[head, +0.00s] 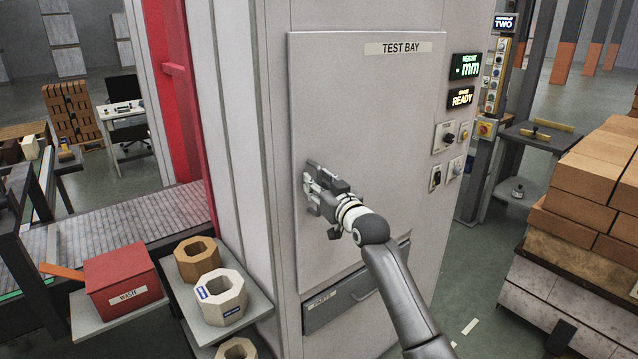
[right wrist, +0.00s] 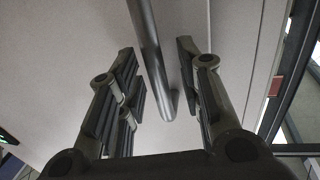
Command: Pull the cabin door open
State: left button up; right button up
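The cabin door (head: 350,100) is a large light grey panel labelled TEST BAY, and it looks shut against the cabin front. My right gripper (head: 318,190) is at the door's left side, with its arm reaching in from the lower right and covering that part of the door. In the right wrist view, a grey bar handle (right wrist: 152,60) stands out before the pale door and runs between the two fingers. The right gripper is open, with visible gaps between the bar and both fingers. My left gripper is in no view.
A shelf with octagonal blocks (head: 222,297) and a red waste box (head: 122,280) stand at left. Stacked bricks (head: 595,190) stand at right. A control panel (head: 450,135) is on the cabin, right of the door.

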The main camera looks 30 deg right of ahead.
jog(key=shift+c, duration=0.2)
grip_shut()
jog(key=shift+s, duration=0.1)
